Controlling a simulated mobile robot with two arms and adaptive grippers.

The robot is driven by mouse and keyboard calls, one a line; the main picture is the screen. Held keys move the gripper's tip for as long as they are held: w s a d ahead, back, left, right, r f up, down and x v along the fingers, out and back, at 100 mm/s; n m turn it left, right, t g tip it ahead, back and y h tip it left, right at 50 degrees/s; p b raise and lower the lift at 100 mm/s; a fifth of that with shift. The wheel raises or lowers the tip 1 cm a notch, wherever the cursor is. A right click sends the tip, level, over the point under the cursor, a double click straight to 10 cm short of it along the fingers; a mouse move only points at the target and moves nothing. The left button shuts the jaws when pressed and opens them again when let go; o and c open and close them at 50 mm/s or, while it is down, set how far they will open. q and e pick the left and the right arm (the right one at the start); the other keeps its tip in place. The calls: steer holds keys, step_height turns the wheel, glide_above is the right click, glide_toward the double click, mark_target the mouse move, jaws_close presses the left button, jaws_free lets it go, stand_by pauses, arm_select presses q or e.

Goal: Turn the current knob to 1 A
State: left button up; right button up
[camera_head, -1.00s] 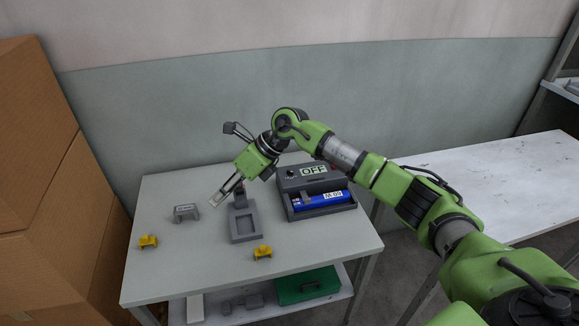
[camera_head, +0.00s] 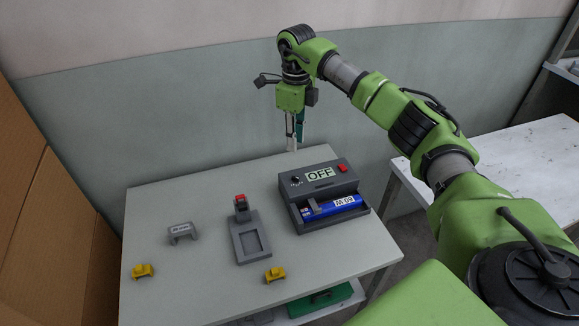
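A dark grey power unit (camera_head: 340,186) stands at the back right of the table, with a display reading OFF (camera_head: 319,175). A small black knob (camera_head: 295,180) sits left of the display; its setting is too small to read. A red switch (camera_head: 343,168) is at the unit's right end. A blue cylinder (camera_head: 335,208) marked M 09 lies in the unit's front tray. My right gripper (camera_head: 294,149) points down above the table's back edge, behind and above the knob, apart from it. Its fingers look close together, and nothing clear is between them. My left gripper is not in view.
A grey fixture (camera_head: 249,240) with a red-topped post (camera_head: 240,201) stands left of the unit. A grey bracket (camera_head: 182,232) and two yellow pieces, one left (camera_head: 143,271) and one front (camera_head: 275,274), lie on the table (camera_head: 205,290). A cardboard box (camera_head: 45,220) is at the left.

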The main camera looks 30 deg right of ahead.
steer(key=p, duration=0.2)
glide_above(295, 177)
step_height(295, 177, down, 6)
steer(key=shift+s+f, duration=0.15)
steer(key=shift+f, duration=0.05)
step_height(295, 177, down, 6)
steer(key=shift+p, duration=0.35)
steer(key=shift+f, duration=0.2)
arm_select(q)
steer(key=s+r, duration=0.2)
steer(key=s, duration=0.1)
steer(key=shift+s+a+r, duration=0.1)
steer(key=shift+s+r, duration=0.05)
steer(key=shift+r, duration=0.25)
arm_select(e)
jaws_close()
